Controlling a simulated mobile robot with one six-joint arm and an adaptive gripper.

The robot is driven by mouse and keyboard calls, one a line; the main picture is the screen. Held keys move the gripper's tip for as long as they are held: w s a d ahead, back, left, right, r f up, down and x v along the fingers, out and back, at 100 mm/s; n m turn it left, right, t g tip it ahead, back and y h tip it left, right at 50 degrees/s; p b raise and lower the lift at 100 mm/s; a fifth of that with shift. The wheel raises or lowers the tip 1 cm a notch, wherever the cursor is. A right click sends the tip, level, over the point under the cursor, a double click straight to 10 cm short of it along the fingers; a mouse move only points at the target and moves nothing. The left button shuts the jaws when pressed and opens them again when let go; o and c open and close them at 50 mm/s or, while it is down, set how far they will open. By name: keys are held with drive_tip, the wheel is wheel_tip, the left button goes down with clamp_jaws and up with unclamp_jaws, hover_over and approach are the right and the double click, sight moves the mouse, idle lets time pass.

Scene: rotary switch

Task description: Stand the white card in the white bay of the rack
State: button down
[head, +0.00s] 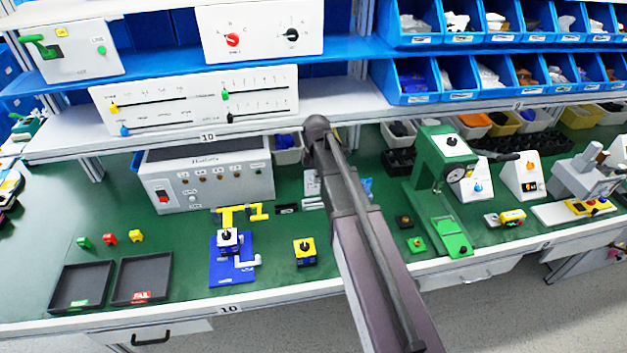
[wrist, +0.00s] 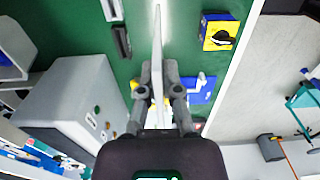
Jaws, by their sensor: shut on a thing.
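My gripper (wrist: 158,78) is shut on the white card (wrist: 157,42), which shows edge-on as a thin pale strip between the fingers in the wrist view. The card is above the green bench top. The rack's dark bay (wrist: 121,42) and white bay (wrist: 111,10) lie left of the card in the wrist view, apart from it. In the head view the dark bay (head: 287,208) and white bay (head: 313,204) show left of my arm. The gripper cannot be made out behind my arm there.
A grey-white control box (head: 207,178) stands behind and left of the bays. A blue board with a yellow handle (head: 233,260) and a yellow switch box (head: 305,251) stand in front. A pale panel (head: 312,183) beside my arm is partly hidden. A green press (head: 440,165) stands right.

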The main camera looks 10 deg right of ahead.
drive_tip(key=w+d+f+b, duration=0.1)
drive_tip(key=w+f+b, duration=0.6)
drive_tip(key=w, duration=0.3)
drive_tip(key=shift+w+d+f, duration=0.2)
drive_tip(key=shift+d+f, duration=0.05)
drive_tip(key=shift+f, duration=0.45)
drive_tip(key=shift+f, duration=0.1)
drive_tip(key=shift+f+b, duration=2.75)
drive_tip(key=shift+b, duration=0.2)
drive_tip(key=shift+f+b, duration=1.9)
drive_tip(key=c, duration=0.7)
unclamp_jaws()
drive_tip(key=shift+r, duration=0.25)
